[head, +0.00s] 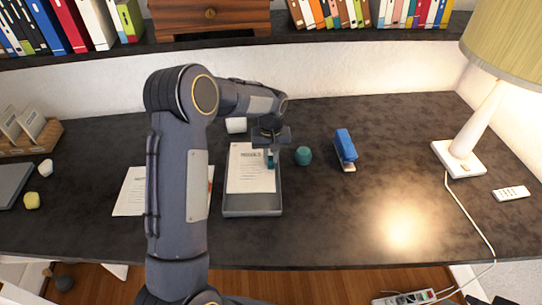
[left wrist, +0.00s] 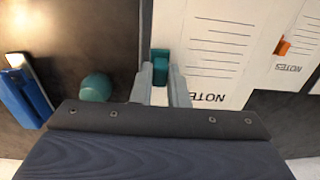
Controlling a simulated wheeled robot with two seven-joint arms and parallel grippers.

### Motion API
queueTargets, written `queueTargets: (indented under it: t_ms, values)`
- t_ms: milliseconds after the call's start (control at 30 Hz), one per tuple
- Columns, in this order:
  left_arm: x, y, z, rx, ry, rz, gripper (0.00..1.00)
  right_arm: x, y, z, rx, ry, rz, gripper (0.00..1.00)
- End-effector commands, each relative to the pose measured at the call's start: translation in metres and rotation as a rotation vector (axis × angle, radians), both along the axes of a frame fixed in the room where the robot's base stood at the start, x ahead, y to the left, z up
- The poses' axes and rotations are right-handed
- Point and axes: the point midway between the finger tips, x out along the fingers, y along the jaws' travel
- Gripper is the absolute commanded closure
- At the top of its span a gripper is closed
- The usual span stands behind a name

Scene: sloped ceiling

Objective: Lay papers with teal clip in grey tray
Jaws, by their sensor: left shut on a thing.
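White papers (head: 250,172) with a teal clip (head: 270,158) at their upper right edge are over the grey tray (head: 252,212), within its outline in the head view. My left gripper (head: 270,151) is shut on the papers at the teal clip. In the left wrist view the fingers (left wrist: 161,84) close around the clip (left wrist: 160,66), and the papers (left wrist: 208,45) reach out beyond them. I cannot tell whether the papers touch the tray floor. My right gripper is not in view.
A teal ball (head: 303,155) and a blue stapler (head: 345,149) stand right of the tray. Other papers (head: 130,192) lie left, partly behind my arm; their orange clip (left wrist: 283,47) shows in the wrist view. A lamp (head: 460,157) stands far right. The desk's front right is clear.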

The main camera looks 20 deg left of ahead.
Motion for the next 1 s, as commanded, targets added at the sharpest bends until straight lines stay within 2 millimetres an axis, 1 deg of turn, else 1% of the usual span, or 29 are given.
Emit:
queueTargets:
  t_ms: [267, 1000]
  values:
    - [0.0, 0.0, -0.013, 0.0, 0.0, -0.001, 1.0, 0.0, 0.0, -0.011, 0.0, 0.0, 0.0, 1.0]
    - [0.0, 0.0, -0.058, 0.0, 0.001, -0.001, 1.0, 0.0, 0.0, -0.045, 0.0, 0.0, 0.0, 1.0]
